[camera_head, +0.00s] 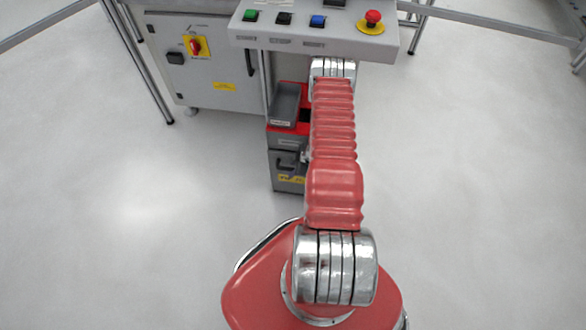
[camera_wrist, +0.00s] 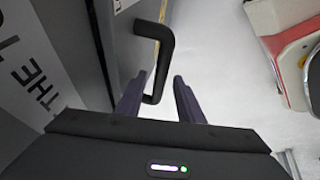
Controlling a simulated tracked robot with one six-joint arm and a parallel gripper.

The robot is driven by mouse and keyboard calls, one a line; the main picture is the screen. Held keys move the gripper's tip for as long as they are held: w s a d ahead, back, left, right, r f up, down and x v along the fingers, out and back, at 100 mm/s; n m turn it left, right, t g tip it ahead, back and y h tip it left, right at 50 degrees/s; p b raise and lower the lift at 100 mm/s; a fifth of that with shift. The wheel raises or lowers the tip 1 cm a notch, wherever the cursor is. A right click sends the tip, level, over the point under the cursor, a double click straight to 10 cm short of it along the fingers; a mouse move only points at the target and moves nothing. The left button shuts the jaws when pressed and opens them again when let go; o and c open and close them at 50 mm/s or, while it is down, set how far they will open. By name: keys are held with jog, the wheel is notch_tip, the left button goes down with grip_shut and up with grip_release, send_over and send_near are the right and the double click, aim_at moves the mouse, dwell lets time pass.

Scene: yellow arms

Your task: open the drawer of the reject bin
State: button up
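The reject bin (camera_head: 287,182) is a grey box with a red upper rim, standing on the floor beside my arm in the head view. Its drawer front carries a dark handle (camera_head: 286,162) and appears shut. In the wrist view the handle (camera_wrist: 166,55) is a black bent bar on the grey drawer front (camera_wrist: 122,45). My gripper (camera_wrist: 158,77) is open there, and the handle's near end shows between its two fingers, closer to the left one. I see no grip on the handle. In the head view my gripper is mostly hidden behind my arm.
A grey tray (camera_head: 285,103) sits on top of the bin. Above and behind stands a control panel (camera_head: 330,38) with buttons and a red emergency stop (camera_head: 372,19). A grey cabinet (camera_head: 215,75) is at the back left. The floor (camera_head: 120,220) left of the bin is clear.

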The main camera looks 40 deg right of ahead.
grip_shut()
dwell(0.4)
jog(key=shift+a, duration=0.2)
jog(key=shift+s+d, duration=0.1)
jog(key=shift+s, duration=0.05)
